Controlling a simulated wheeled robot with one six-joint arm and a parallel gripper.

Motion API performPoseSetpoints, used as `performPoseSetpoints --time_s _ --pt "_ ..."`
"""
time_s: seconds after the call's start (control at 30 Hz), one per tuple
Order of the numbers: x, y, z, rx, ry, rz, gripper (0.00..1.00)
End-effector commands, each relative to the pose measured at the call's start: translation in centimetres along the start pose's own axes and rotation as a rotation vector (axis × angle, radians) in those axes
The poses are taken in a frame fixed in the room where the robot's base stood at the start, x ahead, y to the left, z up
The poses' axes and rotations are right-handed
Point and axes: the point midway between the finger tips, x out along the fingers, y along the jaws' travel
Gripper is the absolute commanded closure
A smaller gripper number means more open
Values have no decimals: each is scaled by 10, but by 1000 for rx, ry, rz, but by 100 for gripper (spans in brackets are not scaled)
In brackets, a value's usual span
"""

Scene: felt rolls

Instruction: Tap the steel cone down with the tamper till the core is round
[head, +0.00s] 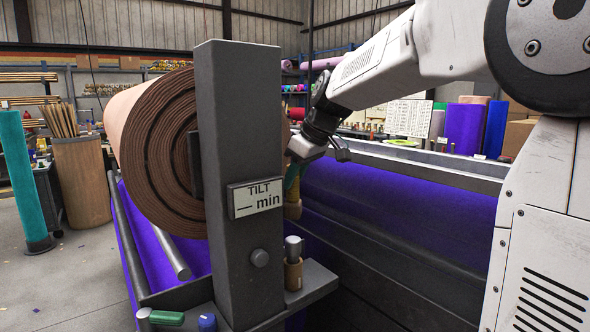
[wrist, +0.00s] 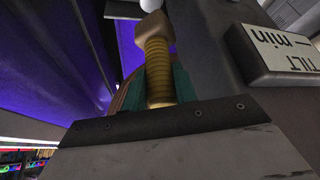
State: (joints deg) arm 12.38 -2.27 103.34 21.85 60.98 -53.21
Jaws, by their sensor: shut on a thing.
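My gripper (head: 293,182) is right of the dark post, partly hidden by it. Its green fingers (wrist: 182,84) are shut on the tan, ribbed handle of the tamper (wrist: 155,55). The tamper's blocky wooden head points away from the gripper in the wrist view, and its tan end (head: 293,210) shows low beside the post in the head view. A grey steel piece (head: 293,247) stands upright in a short tan sleeve (head: 293,274) on the small ledge, below the tamper. I cannot tell whether it is the steel cone. The brown felt roll (head: 165,150) shows its spiral end; its core is hidden behind the post.
The dark post (head: 240,130) carries a sign (head: 255,195) reading "TILT — min" and stands close to my gripper. Purple felt (head: 400,205) lies in the machine behind. Green (head: 167,318) and blue (head: 207,322) pieces sit at the post's foot. Floor at left is open.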

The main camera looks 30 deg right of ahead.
Motion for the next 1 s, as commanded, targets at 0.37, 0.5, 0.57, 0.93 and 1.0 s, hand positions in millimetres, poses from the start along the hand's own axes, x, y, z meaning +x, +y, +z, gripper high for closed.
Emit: performPoseSetpoints --time_s 0.37,0.5,0.57,0.93,1.0 --pt "38 -1 20 4 -5 -6 100" --pt "52 0 26 0 2 1 100" --pt "48 0 24 -1 3 2 100" --pt "4 0 2 0 1 0 100" --pt "1 0 0 0 1 1 100"
